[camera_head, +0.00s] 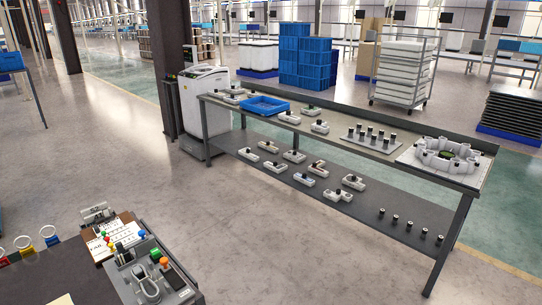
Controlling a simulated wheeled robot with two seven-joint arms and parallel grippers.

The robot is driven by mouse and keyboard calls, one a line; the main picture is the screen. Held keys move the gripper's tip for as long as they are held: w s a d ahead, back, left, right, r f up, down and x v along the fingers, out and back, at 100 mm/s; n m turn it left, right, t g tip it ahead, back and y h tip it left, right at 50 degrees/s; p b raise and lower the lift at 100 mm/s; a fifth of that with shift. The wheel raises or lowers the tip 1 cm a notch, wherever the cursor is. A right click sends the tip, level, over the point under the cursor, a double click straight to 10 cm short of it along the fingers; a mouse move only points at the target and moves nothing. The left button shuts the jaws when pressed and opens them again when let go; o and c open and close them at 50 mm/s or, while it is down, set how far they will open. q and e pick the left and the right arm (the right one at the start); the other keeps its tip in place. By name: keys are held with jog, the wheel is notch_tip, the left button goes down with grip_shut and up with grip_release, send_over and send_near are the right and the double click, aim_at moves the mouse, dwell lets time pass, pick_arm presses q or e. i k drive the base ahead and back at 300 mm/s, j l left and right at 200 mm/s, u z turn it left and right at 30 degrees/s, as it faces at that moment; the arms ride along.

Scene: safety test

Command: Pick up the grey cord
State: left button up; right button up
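A dark-topped work table (60,277) fills the lower left corner. A grey box-like device (185,293) with several coloured knobs stands on it. A thin, light grey curved piece that looks like the grey cord (150,290) lies on the left part of this device, close to the bottom edge of the view. It is small, and I cannot tell where its ends are. Neither of my grippers is in view, and nothing is seen touching the cord.
White loops with yellow, blue and red bases (50,236) stand at the table's left. A brown clipboard (100,250) lies behind the device. A long two-level bench (335,140) with parts and a blue tray (265,106) stands across clear floor.

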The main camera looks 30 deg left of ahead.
aim_at(137, 270)
jog(key=i, duration=2.55)
jog(key=u, duration=3.4)
